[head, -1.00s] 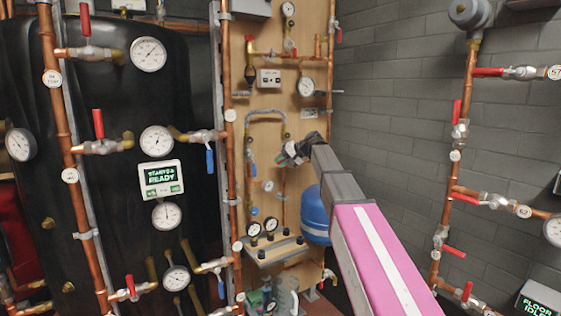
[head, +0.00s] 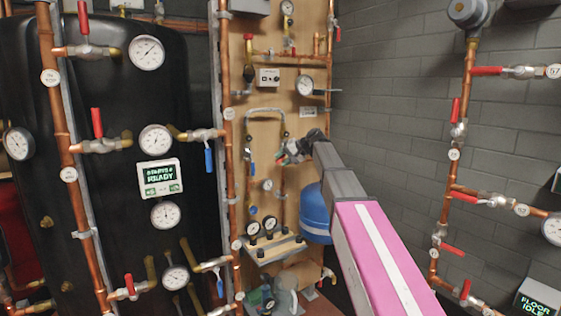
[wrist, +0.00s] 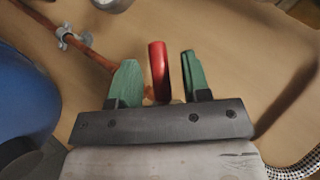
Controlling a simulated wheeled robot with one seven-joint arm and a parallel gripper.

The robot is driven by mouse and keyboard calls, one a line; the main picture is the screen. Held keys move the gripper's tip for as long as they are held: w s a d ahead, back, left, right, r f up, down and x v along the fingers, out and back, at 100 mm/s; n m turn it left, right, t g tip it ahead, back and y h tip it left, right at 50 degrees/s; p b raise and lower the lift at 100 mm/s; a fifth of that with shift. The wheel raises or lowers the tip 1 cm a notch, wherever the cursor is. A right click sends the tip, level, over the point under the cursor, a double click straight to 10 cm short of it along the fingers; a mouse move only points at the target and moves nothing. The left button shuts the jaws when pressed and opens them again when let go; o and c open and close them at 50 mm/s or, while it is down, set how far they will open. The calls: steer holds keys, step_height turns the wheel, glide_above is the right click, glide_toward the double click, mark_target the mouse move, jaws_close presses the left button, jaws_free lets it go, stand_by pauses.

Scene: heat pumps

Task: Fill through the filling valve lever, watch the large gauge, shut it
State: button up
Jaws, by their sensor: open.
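In the wrist view a red lever (wrist: 159,70) stands upright between the two green fingers of my gripper (wrist: 160,62). The fingers are apart, with a visible gap on each side of the lever. In the head view my gripper (head: 288,151) is at the wooden board, beside the right leg of a grey looped hose (head: 265,111); it hides the valve there. A blue lever (head: 250,169) hangs on the hose's left side. A large round gauge (head: 305,85) is on the board above my gripper; its reading is too small to tell.
A blue vessel (head: 315,212) sits just below my gripper and also fills the wrist view's left side (wrist: 20,95). A copper pipe (wrist: 95,48) runs close to the fingers. Small gauges (head: 253,229) stand lower on the board. The grey brick wall (head: 390,100) is on the right.

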steer(key=v, duration=0.9)
steer(key=shift+d, duration=0.2)
steer(key=shift+s+r, duration=0.1)
stand_by(6.8)
